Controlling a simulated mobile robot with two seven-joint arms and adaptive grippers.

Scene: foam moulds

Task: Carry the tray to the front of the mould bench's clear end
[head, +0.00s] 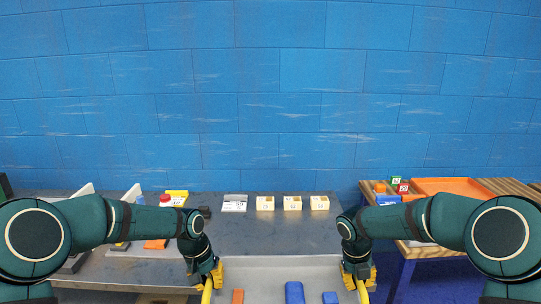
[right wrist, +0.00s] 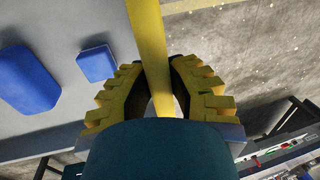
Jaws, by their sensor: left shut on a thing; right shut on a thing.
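A pale grey tray (head: 265,272) with yellow side handles is at the bottom centre of the head view, its near part cut off. On it are an orange block (head: 238,296), a larger blue block (head: 294,292) and a smaller blue block (head: 330,297). My left gripper (head: 207,280) is shut on the left handle. My right gripper (head: 358,280) is shut on the right handle. In the right wrist view the yellow handle (right wrist: 150,45) runs between the jaws. The grey mould bench (head: 280,236) lies beyond the tray.
A white labelled box (head: 234,203) and several cream boxes (head: 292,203) line the bench's back edge. Bottles and small items crowd its left part. The middle front is bare. A wooden table (head: 505,187) with an orange tray (head: 455,187) stands at right, across a gap.

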